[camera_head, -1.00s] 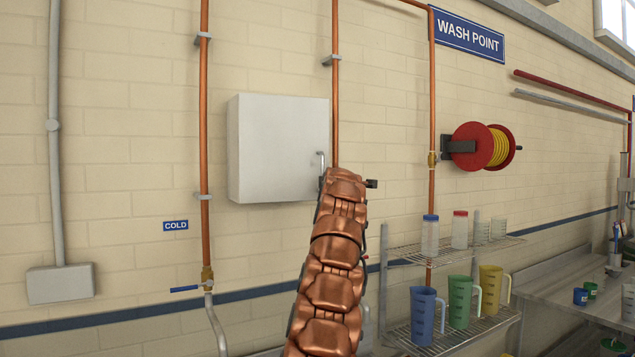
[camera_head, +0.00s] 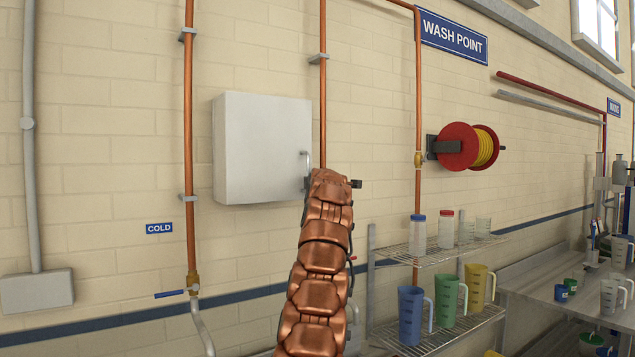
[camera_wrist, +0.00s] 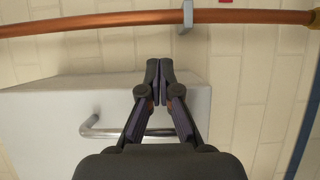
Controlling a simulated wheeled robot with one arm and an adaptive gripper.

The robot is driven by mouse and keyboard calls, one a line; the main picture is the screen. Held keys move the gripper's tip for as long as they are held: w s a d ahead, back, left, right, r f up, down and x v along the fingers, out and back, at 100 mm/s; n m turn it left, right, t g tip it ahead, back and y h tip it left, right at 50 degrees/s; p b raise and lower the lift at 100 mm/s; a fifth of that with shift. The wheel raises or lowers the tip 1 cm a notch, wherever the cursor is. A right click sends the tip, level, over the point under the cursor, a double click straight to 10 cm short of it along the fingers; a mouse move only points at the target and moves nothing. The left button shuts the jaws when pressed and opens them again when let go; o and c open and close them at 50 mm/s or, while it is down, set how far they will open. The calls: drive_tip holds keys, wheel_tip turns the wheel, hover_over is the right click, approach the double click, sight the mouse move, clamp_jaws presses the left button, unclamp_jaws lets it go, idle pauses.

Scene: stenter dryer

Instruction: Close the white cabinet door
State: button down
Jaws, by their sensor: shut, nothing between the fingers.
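The white cabinet (camera_head: 258,145) is on the brick wall, left of centre in the head view. Its front looks flat, with no clear gap at the door edge. A metal bar handle (camera_head: 307,160) is at its lower right. In the wrist view the white door (camera_wrist: 50,120) fills the lower left, and the handle (camera_wrist: 105,132) shows left of my gripper (camera_wrist: 160,75). My gripper is shut and empty, its fingertips over the door's edge beside the handle. I cannot tell whether they touch it.
Copper pipes run up the wall on both sides of the cabinet; the nearer one (camera_wrist: 100,24) crosses the top of the wrist view. A wire shelf (camera_head: 440,252) with jugs and bottles stands at lower right. A red hose reel (camera_head: 458,147) is on the wall.

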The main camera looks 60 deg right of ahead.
drive_tip(key=shift+s+a+f, duration=0.1)
drive_tip(key=s+b, duration=0.3)
drive_tip(key=s, duration=1)
